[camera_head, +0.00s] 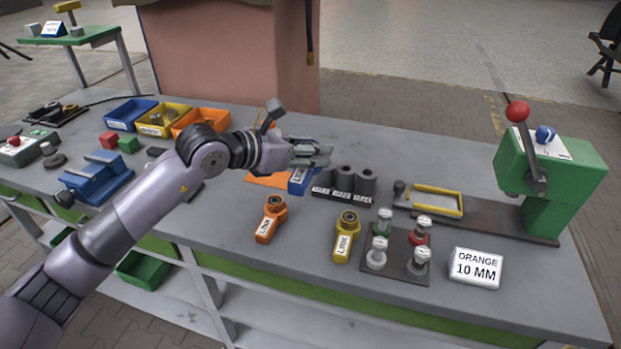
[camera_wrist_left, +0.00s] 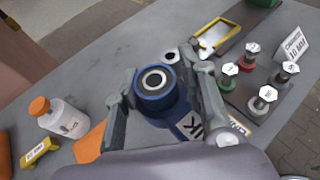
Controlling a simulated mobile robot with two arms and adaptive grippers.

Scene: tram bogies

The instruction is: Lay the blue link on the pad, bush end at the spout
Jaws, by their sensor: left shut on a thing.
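The blue link (camera_head: 299,184) shows partly below my left gripper (camera_head: 318,154) in the head view. In the left wrist view the blue link (camera_wrist_left: 149,101), with its round bush end and white label, sits between the two fingers of my left gripper (camera_wrist_left: 163,80), which is shut on it. An orange flat piece, possibly the pad (camera_head: 266,180), lies partly hidden behind the arm; it also shows in the left wrist view (camera_wrist_left: 90,144). A white bottle with an orange cap (camera_wrist_left: 58,117) stands beside it; I cannot tell whether this is the spout. My right gripper is not in view.
Orange (camera_head: 270,219) and yellow (camera_head: 346,237) links lie at the front. A dark block of sockets (camera_head: 343,186), a stand of bolts (camera_head: 395,262), a sign (camera_head: 475,268) and a green press (camera_head: 565,180) are to the right. Coloured bins (camera_head: 130,113) stand behind left.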

